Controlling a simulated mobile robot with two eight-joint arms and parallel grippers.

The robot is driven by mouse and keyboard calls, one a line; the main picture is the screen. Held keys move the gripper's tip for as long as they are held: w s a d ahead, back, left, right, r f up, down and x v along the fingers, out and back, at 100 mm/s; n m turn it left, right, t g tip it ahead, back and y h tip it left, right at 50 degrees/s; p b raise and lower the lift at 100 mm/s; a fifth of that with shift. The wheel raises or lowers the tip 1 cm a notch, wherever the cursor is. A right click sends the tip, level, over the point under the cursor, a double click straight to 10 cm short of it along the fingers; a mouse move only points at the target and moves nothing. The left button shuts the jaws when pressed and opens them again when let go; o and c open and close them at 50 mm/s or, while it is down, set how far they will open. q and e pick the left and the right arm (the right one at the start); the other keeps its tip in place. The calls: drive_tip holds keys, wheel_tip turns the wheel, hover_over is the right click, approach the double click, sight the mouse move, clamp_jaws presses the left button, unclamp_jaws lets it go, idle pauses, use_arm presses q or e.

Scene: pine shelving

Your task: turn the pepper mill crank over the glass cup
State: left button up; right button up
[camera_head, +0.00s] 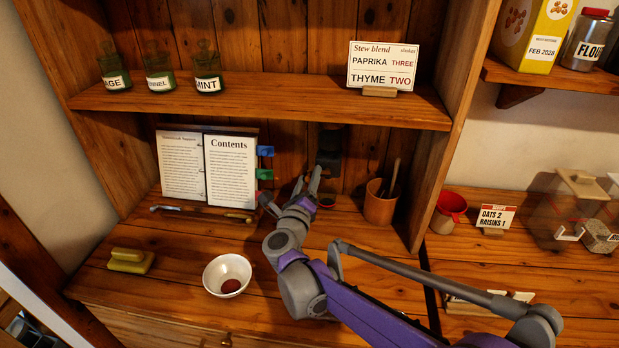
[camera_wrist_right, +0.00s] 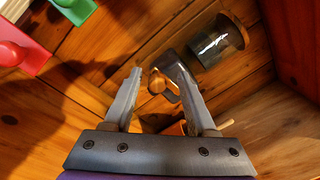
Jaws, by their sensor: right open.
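The pepper mill (camera_head: 330,148) is a dark, shadowed shape at the back of the pine niche. My right gripper (camera_head: 317,178) is just in front of and below it, partly covering it. In the right wrist view, the grey crank arm (camera_wrist_right: 177,66) and its small copper-brown knob (camera_wrist_right: 157,82) lie near and between the tips of my open right gripper (camera_wrist_right: 160,85). I cannot tell whether the fingers touch them. A clear glass vessel (camera_wrist_right: 218,47) with dark contents shows beyond; it may be mill or cup.
A wooden holder (camera_head: 380,203) with utensils stands close right of the gripper. An open recipe book (camera_head: 230,168) with coloured tabs is to its left. A white bowl (camera_head: 227,274) sits in front. A shelf (camera_head: 260,98) with jars runs above.

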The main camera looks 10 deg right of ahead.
use_arm(q)
drive_tip(key=shift+s+f+b, duration=0.1)
drive_tip(key=shift+f+b, duration=0.25)
drive_tip(key=shift+f, duration=0.05)
use_arm(e)
drive_tip(key=v, duration=1)
drive_tip(key=shift+d+f, duration=0.1)
